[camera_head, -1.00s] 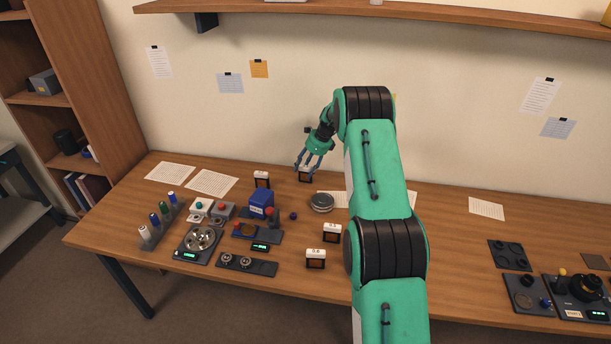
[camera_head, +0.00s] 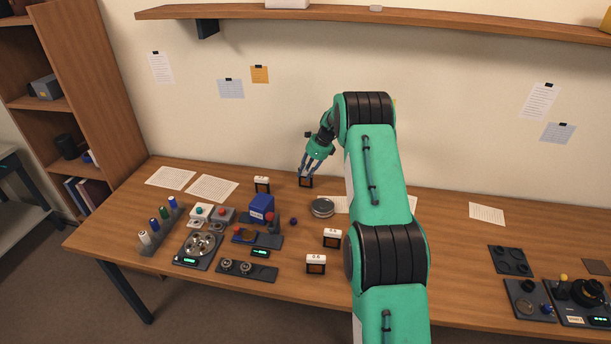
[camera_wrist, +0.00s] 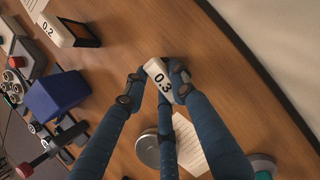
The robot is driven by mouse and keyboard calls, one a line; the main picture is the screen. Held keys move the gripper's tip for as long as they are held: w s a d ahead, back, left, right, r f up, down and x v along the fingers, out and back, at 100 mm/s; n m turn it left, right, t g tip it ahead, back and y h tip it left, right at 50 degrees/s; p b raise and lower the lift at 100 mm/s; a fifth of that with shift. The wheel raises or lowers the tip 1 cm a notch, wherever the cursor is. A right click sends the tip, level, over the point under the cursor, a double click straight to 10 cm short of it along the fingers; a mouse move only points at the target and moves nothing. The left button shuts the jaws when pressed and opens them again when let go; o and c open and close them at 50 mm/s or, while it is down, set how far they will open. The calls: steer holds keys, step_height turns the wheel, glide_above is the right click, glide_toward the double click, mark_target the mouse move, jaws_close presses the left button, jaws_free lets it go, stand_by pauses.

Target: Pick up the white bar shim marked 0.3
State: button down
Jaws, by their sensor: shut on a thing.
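The white bar shim marked 0.3 (camera_wrist: 158,73) is between the fingers of my gripper (camera_wrist: 155,88) in the wrist view. The fingers are shut on it, touching it from both sides, and its number faces the camera. In the head view my gripper (camera_head: 306,174) is at the back of the table, just over a small dark stand (camera_head: 306,183). The fingers mostly hide the shim there, and I cannot tell whether it is clear of the stand.
A shim marked 0.2 (camera_wrist: 52,29) sits on its own dark stand to the left. Two more white-topped stands (camera_head: 332,233) (camera_head: 316,259) are nearer the front. A blue block (camera_head: 261,206) and a round silver part (camera_head: 322,207) stand nearby.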

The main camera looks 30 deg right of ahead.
step_height(320, 180, up, 10)
steer(key=shift+f+p, duration=0.2)
steer(key=shift+p, duration=0.95)
